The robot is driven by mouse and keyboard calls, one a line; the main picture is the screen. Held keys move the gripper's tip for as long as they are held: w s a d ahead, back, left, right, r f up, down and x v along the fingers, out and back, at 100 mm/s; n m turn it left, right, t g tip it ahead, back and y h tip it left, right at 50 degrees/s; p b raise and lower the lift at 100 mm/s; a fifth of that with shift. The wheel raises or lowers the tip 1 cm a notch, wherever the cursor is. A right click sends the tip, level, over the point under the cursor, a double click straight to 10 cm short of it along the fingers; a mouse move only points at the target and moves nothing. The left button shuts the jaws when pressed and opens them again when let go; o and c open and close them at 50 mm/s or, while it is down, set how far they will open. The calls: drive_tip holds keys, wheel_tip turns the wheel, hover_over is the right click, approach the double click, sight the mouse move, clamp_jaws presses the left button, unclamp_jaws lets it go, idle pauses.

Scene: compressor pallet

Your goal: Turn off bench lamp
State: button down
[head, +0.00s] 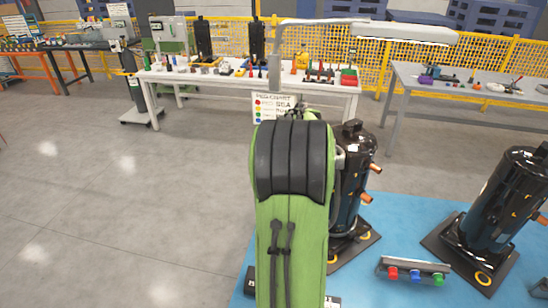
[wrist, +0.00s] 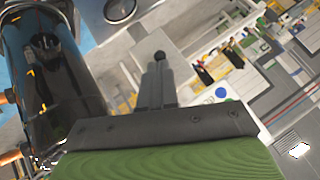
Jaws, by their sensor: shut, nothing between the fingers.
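The bench lamp (head: 405,33) shows in the head view as a long pale head on a grey arm over the back workbench (head: 210,77). Its grey post (head: 275,72) rises from that bench. I cannot tell whether it is lit, and I cannot make out its switch. My gripper (wrist: 159,72) is in the middle of the wrist view, its fingers together with nothing held. A small dark ball shows at the fingertips; I cannot tell what it belongs to or whether they touch it. In the head view my green arm hides the gripper.
A dark compressor (head: 350,190) stands close right of my arm on the blue pallet (head: 395,235), and shows at left in the wrist view (wrist: 55,75). Another compressor (head: 505,205) stands further right. A sign (head: 272,107) hangs at the bench front. Open floor lies left.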

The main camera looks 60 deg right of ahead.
drive_tip(key=shift+s+a+f+n+t+h+b, duration=0.3)
drive_tip(key=shift+h+b, duration=0.35)
drive_tip(key=shift+b, duration=1.5)
drive_tip(key=shift+w+a+f+t+h+b, duration=0.1)
drive_tip(key=shift+a+t+h+b, duration=0.35)
drive_tip(key=shift+b, duration=1.7)
drive_tip(key=shift+d, duration=0.15)
